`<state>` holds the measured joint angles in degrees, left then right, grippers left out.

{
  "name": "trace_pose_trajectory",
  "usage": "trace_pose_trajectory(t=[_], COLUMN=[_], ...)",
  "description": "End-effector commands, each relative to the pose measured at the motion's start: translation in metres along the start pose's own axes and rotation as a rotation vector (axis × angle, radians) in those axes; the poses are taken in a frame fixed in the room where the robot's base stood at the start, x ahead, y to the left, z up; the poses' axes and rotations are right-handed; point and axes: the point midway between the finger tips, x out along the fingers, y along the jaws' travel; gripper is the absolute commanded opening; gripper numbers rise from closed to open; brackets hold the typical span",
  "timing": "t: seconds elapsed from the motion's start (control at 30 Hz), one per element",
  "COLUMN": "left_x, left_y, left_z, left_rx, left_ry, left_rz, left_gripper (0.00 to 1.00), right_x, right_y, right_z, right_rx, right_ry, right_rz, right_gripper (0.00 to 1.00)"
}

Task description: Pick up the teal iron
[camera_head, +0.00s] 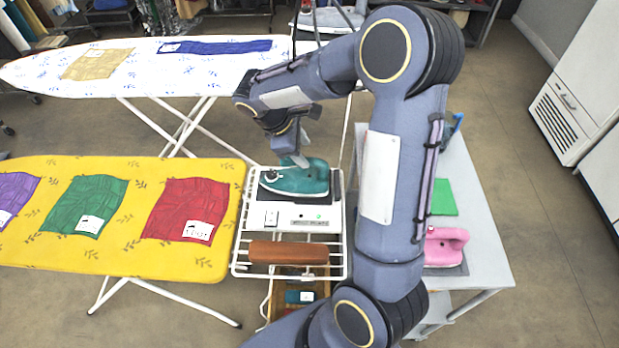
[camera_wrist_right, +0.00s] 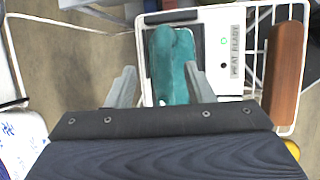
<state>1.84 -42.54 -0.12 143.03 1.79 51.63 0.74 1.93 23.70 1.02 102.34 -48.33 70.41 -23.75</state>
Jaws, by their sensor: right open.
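The teal iron (camera_head: 296,181) sits on a white heat station with a small green light, on the wire rack at the end of the yellow ironing board. It also shows in the right wrist view (camera_wrist_right: 170,68). My right gripper (camera_head: 297,157) is just above the iron in the head view. In the wrist view its two fingers (camera_wrist_right: 160,90) are apart, with the near part of the iron showing between and beyond them. The right finger looks close to the iron's side; I cannot tell whether it touches. My left gripper is not in view.
A brown wooden block (camera_head: 288,252) lies on the wire rack (camera_head: 238,262) near the station. The yellow board (camera_head: 140,258) holds folded cloths. A white board (camera_head: 180,75) stands behind. A pink iron (camera_head: 445,243) sits on the grey table (camera_head: 485,250) at right.

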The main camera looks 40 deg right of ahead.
Motion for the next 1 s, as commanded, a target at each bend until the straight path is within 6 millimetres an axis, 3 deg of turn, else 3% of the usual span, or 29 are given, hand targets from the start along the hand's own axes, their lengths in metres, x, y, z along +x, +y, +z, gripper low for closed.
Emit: trace_pose_trajectory(t=[0.4, 0.7, 1.0], left_x=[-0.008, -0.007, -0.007], left_y=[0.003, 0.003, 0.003], left_z=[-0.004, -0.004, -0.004], left_rx=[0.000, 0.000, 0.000], left_ry=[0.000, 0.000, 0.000], left_rz=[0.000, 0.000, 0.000], left_gripper=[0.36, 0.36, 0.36], right_x=[0.054, 0.058, 0.058], right_y=[-0.004, -0.003, -0.003], right_z=[-0.005, -0.005, -0.005], right_rx=[0.003, 0.003, 0.004], right_ry=[0.000, 0.003, 0.003], right_rz=[-0.004, -0.001, -0.001], right_gripper=[0.48, 0.47, 0.07])
